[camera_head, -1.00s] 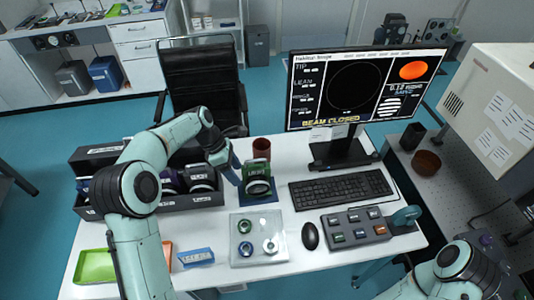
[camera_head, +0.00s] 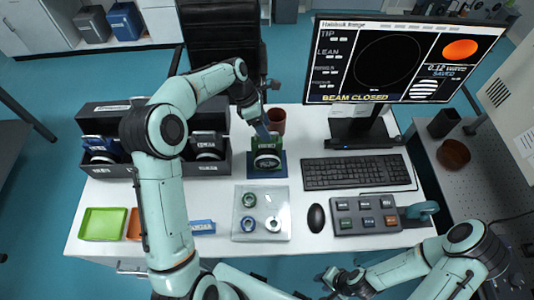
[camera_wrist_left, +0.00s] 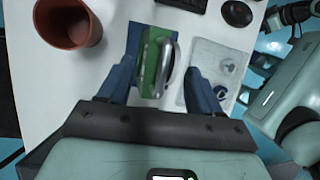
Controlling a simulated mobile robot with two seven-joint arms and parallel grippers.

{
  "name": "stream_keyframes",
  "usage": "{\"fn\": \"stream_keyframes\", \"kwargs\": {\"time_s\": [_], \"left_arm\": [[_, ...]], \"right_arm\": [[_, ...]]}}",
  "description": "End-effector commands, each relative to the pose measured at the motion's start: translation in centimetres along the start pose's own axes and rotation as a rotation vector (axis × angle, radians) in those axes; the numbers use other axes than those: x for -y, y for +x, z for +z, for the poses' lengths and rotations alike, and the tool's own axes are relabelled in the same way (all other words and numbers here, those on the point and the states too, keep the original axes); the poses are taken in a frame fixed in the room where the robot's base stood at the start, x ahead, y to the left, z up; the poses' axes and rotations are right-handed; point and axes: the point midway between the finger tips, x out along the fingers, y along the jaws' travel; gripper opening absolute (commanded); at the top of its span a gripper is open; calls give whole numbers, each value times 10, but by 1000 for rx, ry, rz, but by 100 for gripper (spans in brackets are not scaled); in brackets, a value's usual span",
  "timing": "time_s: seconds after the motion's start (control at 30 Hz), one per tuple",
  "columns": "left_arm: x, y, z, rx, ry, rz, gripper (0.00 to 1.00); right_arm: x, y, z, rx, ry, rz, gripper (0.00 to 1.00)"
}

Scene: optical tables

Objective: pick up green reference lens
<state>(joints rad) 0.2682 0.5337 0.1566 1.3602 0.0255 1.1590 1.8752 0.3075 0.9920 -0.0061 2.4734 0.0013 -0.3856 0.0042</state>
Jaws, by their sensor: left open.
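The green reference lens (camera_head: 267,156) is a round lens in a green upright holder on a dark blue mat (camera_head: 279,171). My left gripper (camera_head: 265,130) is just above and behind it, pointing down. In the left wrist view the green lens (camera_wrist_left: 151,65) lies between my two open blue fingers (camera_wrist_left: 163,85), nearer the left one; I cannot tell whether they touch it. My right gripper (camera_head: 345,283) is low near the front edge of the table, away from the lens; its jaws are too small to read.
A brown cup (camera_head: 277,121) stands close behind the lens. A clear plate (camera_head: 245,228) with small rings lies in front. A dark lens box (camera_head: 210,165) is left. The keyboard (camera_head: 356,172) and monitor (camera_head: 330,110) are right. A green tray (camera_head: 103,224) is front left.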

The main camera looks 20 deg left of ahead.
Motion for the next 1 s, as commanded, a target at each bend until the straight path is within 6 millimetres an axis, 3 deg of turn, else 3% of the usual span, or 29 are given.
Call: {"fn": "stream_keyframes", "kwargs": {"time_s": [0.3,0.6,0.63,0.8,0.83,1.0], "left_arm": [[-4,44,-2,-1,-1,-3,64],[-5,49,-1,0,0,-1,64],[-5,49,-1,0,0,-1,61],[-5,49,-1,0,0,-1,6],[-5,49,-1,0,0,-1,0],[-4,49,-1,-1,-1,-2,0]], "right_arm": [[-1,2,1,1,0,0,35],[-1,2,2,2,0,1,35],[-1,2,2,2,0,1,35],[-1,2,2,2,0,1,35],[-1,2,2,2,0,1,35],[-1,2,2,2,0,1,35]]}}
